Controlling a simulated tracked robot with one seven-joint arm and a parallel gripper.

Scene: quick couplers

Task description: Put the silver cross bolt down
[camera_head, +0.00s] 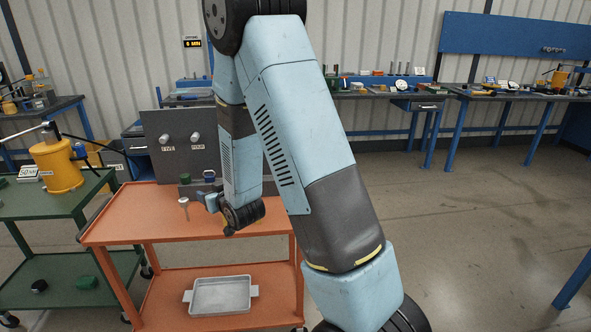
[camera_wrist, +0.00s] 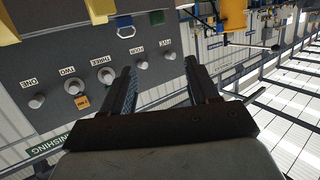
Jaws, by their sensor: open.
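A small silver bolt-like piece (camera_head: 184,203) stands upright on the orange cart top, head up. It looks like the silver cross bolt, but it is too small to tell the cross shape. My gripper (camera_head: 199,197) is close to its right side in the head view. In the wrist view my gripper (camera_wrist: 160,68) is open, and no bolt shows between the fingers. Whether the fingers touch the bolt cannot be told.
A dark panel (camera_head: 150,128) with labelled round fittings stands at the cart's back; it appears upside down in the wrist view (camera_wrist: 60,72). A green block (camera_head: 185,178) and a blue ring (camera_head: 209,174) lie near it. The orange cart's front top (camera_head: 130,228) is clear.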

